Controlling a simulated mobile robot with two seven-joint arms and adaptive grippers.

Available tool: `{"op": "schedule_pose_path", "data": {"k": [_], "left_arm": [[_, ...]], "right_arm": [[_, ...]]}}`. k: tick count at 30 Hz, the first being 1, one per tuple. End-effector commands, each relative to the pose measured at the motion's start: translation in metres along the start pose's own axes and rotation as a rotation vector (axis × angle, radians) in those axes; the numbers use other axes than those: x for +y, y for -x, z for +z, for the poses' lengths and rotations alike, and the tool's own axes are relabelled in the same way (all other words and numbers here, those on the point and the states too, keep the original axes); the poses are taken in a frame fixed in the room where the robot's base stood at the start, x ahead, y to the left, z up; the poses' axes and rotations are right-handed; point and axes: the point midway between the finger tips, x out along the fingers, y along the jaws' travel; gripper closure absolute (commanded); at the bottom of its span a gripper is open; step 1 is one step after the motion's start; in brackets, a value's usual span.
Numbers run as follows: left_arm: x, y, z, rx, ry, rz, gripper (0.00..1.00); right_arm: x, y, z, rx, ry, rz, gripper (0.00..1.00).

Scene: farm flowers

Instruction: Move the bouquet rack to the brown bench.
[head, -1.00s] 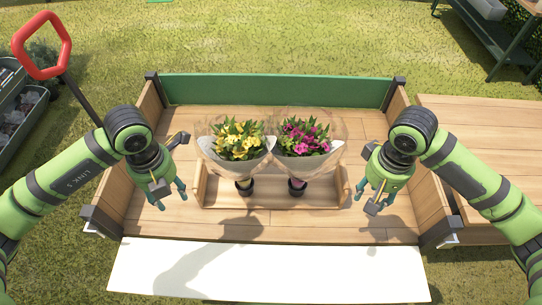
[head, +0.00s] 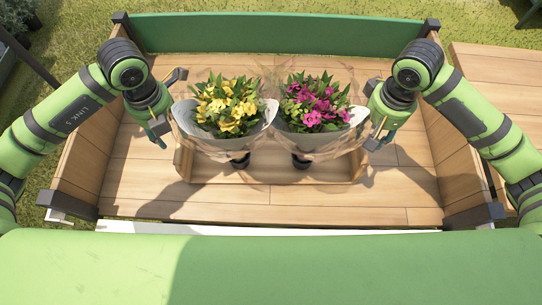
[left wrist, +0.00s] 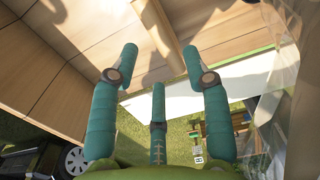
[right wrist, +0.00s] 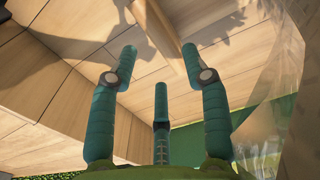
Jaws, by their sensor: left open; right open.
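The light wooden bouquet rack (head: 215,172) stands in the bed of a wooden wagon. It holds a yellow bouquet (head: 230,108) on the left and a magenta bouquet (head: 315,103) on the right, both in clear wrap. My left gripper (head: 172,100) is open beside the rack's left end. My right gripper (head: 375,115) is open beside its right end. In each wrist view a wooden bar, seemingly the rack's end, shows ahead between the spread fingers; contact cannot be told. The brown bench (head: 498,85) shows partly at the right, beyond the wagon's side.
The wagon has a green back board (head: 280,33) and wooden side walls, left (head: 85,165) and right (head: 455,150). The right wall stands between the rack and the bench. The visible bench top is bare. Bed boards in front of the rack are clear.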

Motion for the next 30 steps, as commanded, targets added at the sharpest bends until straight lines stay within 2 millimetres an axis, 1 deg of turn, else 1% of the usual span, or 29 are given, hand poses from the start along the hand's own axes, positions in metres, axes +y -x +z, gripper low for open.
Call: {"op": "schedule_pose_path", "data": {"k": [5, 12, 18, 24, 30], "left_arm": [[0.000, -0.023, -0.002, 0.006, -0.001, 0.001, 0.52], [0.000, -0.070, -0.002, 0.006, 0.001, 0.001, 0.52], [0.000, -0.101, -0.001, 0.004, 0.000, -0.001, 0.52], [0.000, -0.115, -0.001, 0.002, -0.001, 0.000, 0.52], [0.000, -0.117, -0.001, 0.002, -0.002, 0.000, 0.52]], "right_arm": [[0.000, -0.023, 0.002, -0.006, 0.000, 0.001, 0.52], [0.000, -0.070, 0.002, -0.005, 0.000, 0.001, 0.52], [0.000, -0.100, 0.001, -0.003, 0.000, 0.000, 0.52], [0.000, -0.115, 0.001, -0.002, 0.001, 0.001, 0.52], [0.000, -0.117, 0.001, -0.001, 0.001, 0.001, 0.52]]}}
